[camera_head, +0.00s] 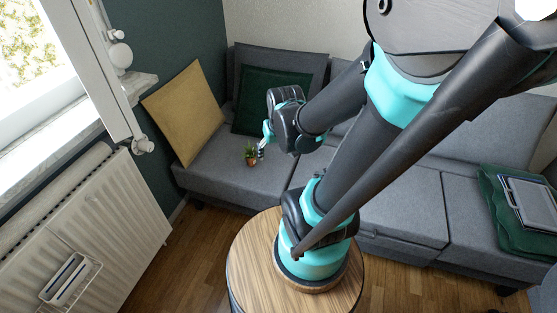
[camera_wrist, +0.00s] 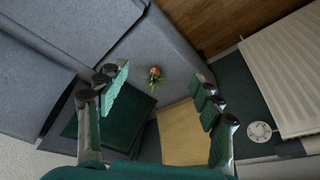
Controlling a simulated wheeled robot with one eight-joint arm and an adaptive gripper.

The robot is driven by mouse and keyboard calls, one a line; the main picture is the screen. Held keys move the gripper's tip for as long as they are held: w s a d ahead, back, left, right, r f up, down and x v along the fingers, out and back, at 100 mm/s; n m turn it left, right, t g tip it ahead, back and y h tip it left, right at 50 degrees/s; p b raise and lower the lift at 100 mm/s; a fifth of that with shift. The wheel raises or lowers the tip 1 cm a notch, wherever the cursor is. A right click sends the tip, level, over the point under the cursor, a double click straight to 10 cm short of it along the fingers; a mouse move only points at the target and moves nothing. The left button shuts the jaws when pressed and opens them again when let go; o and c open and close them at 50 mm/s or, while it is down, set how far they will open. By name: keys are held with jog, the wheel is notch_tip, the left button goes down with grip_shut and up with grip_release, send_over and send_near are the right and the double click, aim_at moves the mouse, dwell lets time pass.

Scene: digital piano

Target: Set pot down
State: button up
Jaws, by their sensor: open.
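The pot (camera_head: 251,160) is a small terracotta one with a green plant. It appears to stand on the grey sofa seat (camera_head: 222,178), near the left end. In the wrist view the pot (camera_wrist: 155,73) shows small, in the gap between my fingers and beyond their tips, with its plant towards the lower side. My gripper (camera_head: 262,150) is just to the right of the pot in the head view. In the wrist view my gripper (camera_wrist: 165,92) is wide open and empty, with its fingers apart from the pot. The pot's contact with the seat is too small to make out exactly.
A yellow cushion (camera_head: 185,112) and a dark green cushion (camera_head: 270,100) lean at the sofa's left end. A white radiator (camera_head: 95,225) and window stand on the left. A green cushion with a tray-like object (camera_head: 530,200) lies at the right. The seat around the pot is clear.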

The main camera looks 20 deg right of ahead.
jog(key=shift+o, duration=0.4)
jog(key=s, duration=0.2)
jog(key=shift+s+f, duration=0.4)
jog(key=n+g+h, duration=0.1)
jog(key=n+g, duration=0.3)
jog(key=n, duration=1.2)
send_over(251, 157)
jog(key=a, duration=0.2)
notch_tip(251, 157, down, 19)
jog(key=shift+m, duration=0.3)
jog(key=f, duration=0.5)
jog(key=d+f, duration=0.1)
jog(key=f, duration=0.5)
jog(key=d+f, duration=0.1)
jog(key=f, duration=0.4)
jog(key=shift+w+f, duration=0.1)
jog(key=shift+f, duration=0.2)
